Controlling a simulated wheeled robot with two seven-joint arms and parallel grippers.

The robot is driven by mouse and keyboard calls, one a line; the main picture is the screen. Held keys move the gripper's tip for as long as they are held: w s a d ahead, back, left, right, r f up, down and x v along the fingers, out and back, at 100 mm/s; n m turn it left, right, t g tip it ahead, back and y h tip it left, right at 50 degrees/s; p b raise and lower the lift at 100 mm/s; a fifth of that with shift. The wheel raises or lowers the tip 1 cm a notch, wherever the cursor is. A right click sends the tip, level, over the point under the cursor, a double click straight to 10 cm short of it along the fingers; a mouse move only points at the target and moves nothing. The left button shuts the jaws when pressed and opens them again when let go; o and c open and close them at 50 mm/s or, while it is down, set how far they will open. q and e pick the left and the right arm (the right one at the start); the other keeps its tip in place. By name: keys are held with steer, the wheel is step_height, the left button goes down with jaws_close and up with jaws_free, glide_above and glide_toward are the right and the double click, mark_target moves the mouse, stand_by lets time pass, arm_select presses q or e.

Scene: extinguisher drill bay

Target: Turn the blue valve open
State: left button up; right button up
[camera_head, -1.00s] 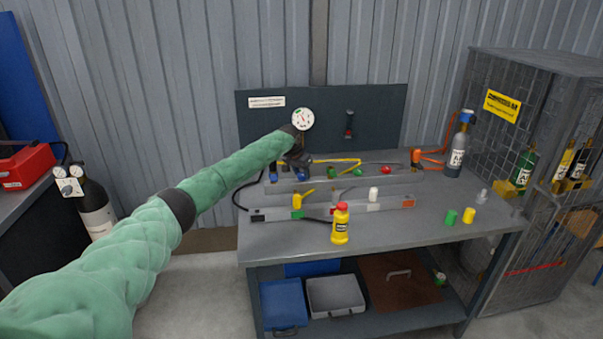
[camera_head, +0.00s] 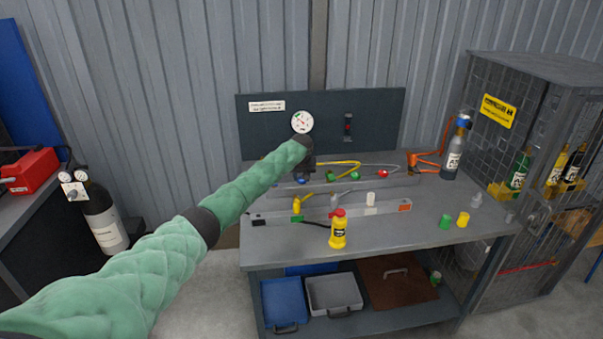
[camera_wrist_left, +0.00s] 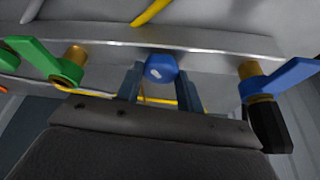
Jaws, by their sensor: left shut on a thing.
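My left gripper (camera_head: 303,172) is at the pipe rail on the back of the workbench, below the white gauge; its wrist hides much of the fingers there. In the left wrist view its two blue-grey fingers (camera_wrist_left: 160,88) stand on either side of a rounded blue knob (camera_wrist_left: 160,68) and are shut on it. The knob sits in front of the metal rail. A separate blue lever handle (camera_wrist_left: 285,77) on a brass stem is at the right of that view, apart from the fingers. I cannot tell how far the knob is turned. My right gripper is not in view.
A green lever (camera_wrist_left: 45,62) sits left of the knob on the rail. A yellow bottle with a red cap (camera_head: 338,230) stands at the bench front. Green and yellow caps (camera_head: 462,220) stand to the right. A wire cage (camera_head: 550,90) closes off the right side.

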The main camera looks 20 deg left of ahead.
arm_select(q)
steer(key=n, duration=0.1)
steer(key=n+y+p, duration=0.1)
steer(key=shift+d+r+n+g, duration=0.1)
steer(key=shift+d+n+g, duration=0.1)
steer(key=shift+n+g, duration=0.15)
steer(key=shift+n, duration=0.55)
steer(key=shift+w+n+g+y, duration=0.1)
steer(key=shift+n+g+y, duration=0.3)
steer(key=shift+n, duration=0.5)
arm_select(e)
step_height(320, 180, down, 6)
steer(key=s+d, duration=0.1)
arm_select(q)
steer(key=shift+w+n, duration=0.1)
steer(key=shift+n, duration=0.7)
steer(key=shift+n+g, duration=0.25)
steer(key=shift+n, duration=0.15)
steer(key=shift+n+g+y+b, duration=0.4)
steer(key=shift+n+y+b, duration=0.15)
steer(key=shift+n, duration=1.05)
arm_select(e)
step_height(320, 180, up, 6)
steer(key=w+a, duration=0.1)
arm_select(q)
steer(key=o, duration=1)
